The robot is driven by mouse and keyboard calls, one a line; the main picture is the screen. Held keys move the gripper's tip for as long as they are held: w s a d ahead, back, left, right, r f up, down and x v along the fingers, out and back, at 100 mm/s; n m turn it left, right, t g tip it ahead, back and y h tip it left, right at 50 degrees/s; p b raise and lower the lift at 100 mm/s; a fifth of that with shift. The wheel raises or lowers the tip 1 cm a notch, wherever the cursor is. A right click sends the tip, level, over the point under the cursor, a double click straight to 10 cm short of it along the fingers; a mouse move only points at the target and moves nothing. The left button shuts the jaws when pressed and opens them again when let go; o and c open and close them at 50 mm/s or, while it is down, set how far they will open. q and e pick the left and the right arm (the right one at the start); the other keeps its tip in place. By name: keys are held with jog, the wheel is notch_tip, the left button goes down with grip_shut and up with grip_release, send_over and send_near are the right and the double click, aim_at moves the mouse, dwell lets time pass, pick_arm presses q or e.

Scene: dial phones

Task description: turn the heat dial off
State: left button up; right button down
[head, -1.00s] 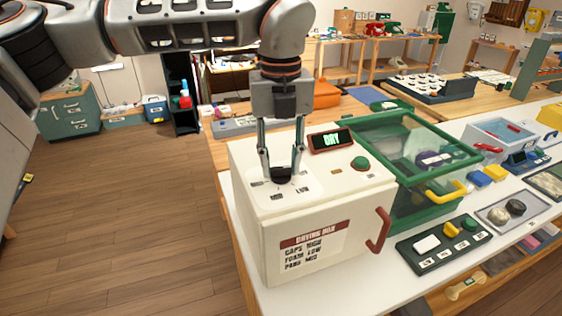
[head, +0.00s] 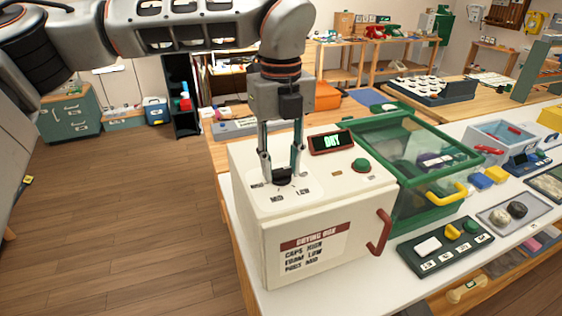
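The black heat dial (head: 283,177) is on the top of the white drying box (head: 308,216), with labels around it; MID and LOW can be read on the near side. My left gripper (head: 282,173) points straight down over the dial, one finger on each side of it. The fingers are spread around the dial; I cannot tell whether they touch it. The dial's pointer is too small to read. A small display (head: 331,141) on the box reads DRY in green. My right gripper is not in view.
A green button (head: 362,165) is on the box top, and a red handle (head: 379,232) is on its front right edge. A green-framed clear case (head: 420,160) stands close on the right. A dark switch panel (head: 445,245) lies on the white table.

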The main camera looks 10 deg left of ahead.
aim_at(281, 170)
pick_arm(q)
jog(key=o, duration=0.4)
jog(key=shift+s+f, duration=0.1)
jog(key=shift+f, duration=0.05)
notch_tip(281, 170, up, 12)
dwell(0.3)
